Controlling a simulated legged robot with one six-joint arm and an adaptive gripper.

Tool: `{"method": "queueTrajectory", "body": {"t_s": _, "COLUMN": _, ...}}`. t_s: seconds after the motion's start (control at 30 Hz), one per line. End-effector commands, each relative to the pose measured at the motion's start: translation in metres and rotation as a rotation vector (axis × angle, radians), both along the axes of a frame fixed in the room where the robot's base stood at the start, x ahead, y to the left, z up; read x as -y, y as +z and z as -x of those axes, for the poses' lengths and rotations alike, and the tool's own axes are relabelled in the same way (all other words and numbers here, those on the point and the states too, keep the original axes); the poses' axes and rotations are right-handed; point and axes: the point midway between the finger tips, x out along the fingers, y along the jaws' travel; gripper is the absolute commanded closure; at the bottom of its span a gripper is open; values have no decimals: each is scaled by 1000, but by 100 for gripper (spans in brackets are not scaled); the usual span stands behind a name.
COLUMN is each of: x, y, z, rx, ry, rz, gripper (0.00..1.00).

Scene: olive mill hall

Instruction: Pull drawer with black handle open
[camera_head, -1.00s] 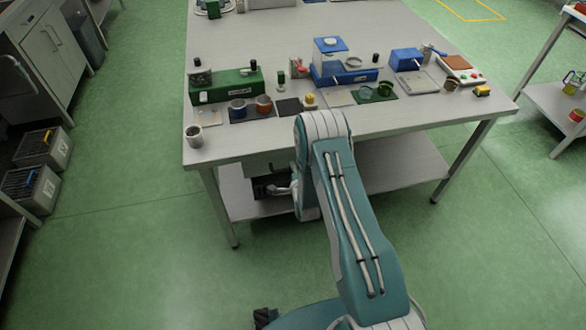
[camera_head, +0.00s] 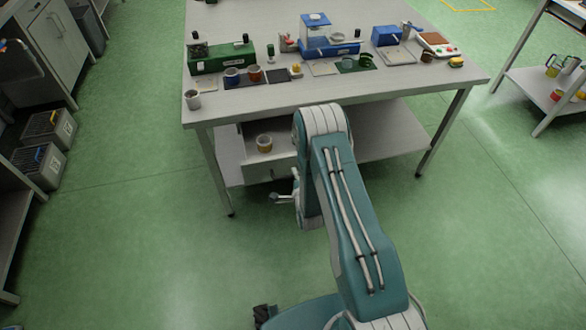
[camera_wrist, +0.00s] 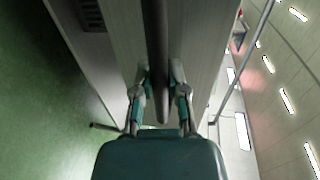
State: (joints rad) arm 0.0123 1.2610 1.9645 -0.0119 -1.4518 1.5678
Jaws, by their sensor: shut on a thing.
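The drawer (camera_head: 258,176) hangs under the near left part of the table and is pulled out toward me; its pale inside shows in the head view. In the wrist view its grey front (camera_wrist: 118,45) fills the middle. The black handle (camera_wrist: 157,45) is a dark bar running up the picture between the fingertips. My gripper (camera_wrist: 159,78) is shut on this handle. In the head view my gripper (camera_head: 284,198) is in front of the drawer, partly hidden by my arm, which also covers the drawer's right side.
The worktable (camera_head: 225,115) carries green and blue devices, cups and mats. A lower shelf (camera_head: 375,145) lies beneath it. Crates (camera_head: 40,165) stand on the left; the green floor around the table is clear.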

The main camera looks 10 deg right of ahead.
Motion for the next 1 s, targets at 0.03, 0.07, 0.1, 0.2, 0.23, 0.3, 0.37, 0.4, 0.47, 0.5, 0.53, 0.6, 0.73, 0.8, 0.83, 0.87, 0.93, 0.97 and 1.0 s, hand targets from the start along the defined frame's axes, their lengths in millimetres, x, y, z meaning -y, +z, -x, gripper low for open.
{"method": "queueTrajectory", "body": {"t_s": 0.03, "x": 0, "y": -5, "z": 9, "rx": -18, "ry": -1, "rz": 0, "gripper": 100}}
{"method": "queueTrajectory", "body": {"t_s": 0.07, "x": 0, "y": -5, "z": 11, "rx": -17, "ry": -1, "rz": 0, "gripper": 100}}
{"method": "queueTrajectory", "body": {"t_s": 0.1, "x": 0, "y": -5, "z": 14, "rx": -17, "ry": -1, "rz": 0, "gripper": 100}}
{"method": "queueTrajectory", "body": {"t_s": 0.2, "x": 0, "y": -5, "z": 20, "rx": -18, "ry": -1, "rz": 0, "gripper": 100}}
{"method": "queueTrajectory", "body": {"t_s": 0.23, "x": 0, "y": -5, "z": 21, "rx": -18, "ry": -1, "rz": 0, "gripper": 100}}
{"method": "queueTrajectory", "body": {"t_s": 0.3, "x": 0, "y": -5, "z": 23, "rx": -17, "ry": -1, "rz": 0, "gripper": 100}}
{"method": "queueTrajectory", "body": {"t_s": 0.37, "x": 0, "y": -5, "z": 23, "rx": -17, "ry": -1, "rz": 0, "gripper": 100}}
{"method": "queueTrajectory", "body": {"t_s": 0.4, "x": 0, "y": -5, "z": 24, "rx": -17, "ry": -1, "rz": 0, "gripper": 100}}
{"method": "queueTrajectory", "body": {"t_s": 0.47, "x": 0, "y": -5, "z": 24, "rx": -17, "ry": -1, "rz": 0, "gripper": 100}}
{"method": "queueTrajectory", "body": {"t_s": 0.5, "x": 0, "y": -5, "z": 24, "rx": -17, "ry": -1, "rz": 0, "gripper": 100}}
{"method": "queueTrajectory", "body": {"t_s": 0.53, "x": 0, "y": -5, "z": 24, "rx": -17, "ry": -1, "rz": 0, "gripper": 100}}
{"method": "queueTrajectory", "body": {"t_s": 0.6, "x": 0, "y": -5, "z": 24, "rx": -17, "ry": -1, "rz": 0, "gripper": 100}}
{"method": "queueTrajectory", "body": {"t_s": 0.73, "x": 0, "y": -5, "z": 24, "rx": -17, "ry": -1, "rz": 0, "gripper": 55}}
{"method": "queueTrajectory", "body": {"t_s": 0.8, "x": 0, "y": -4, "z": 23, "rx": -15, "ry": -1, "rz": 0, "gripper": 46}}
{"method": "queueTrajectory", "body": {"t_s": 0.83, "x": 0, "y": -4, "z": 23, "rx": -13, "ry": -1, "rz": 0, "gripper": 46}}
{"method": "queueTrajectory", "body": {"t_s": 0.87, "x": 0, "y": -4, "z": 22, "rx": -12, "ry": 0, "rz": 0, "gripper": 46}}
{"method": "queueTrajectory", "body": {"t_s": 0.93, "x": 0, "y": -3, "z": 22, "rx": -10, "ry": 0, "rz": 0, "gripper": 46}}
{"method": "queueTrajectory", "body": {"t_s": 0.97, "x": 0, "y": -3, "z": 22, "rx": -9, "ry": 0, "rz": 0, "gripper": 46}}
{"method": "queueTrajectory", "body": {"t_s": 1.0, "x": 0, "y": -2, "z": 22, "rx": -8, "ry": 0, "rz": 0, "gripper": 46}}
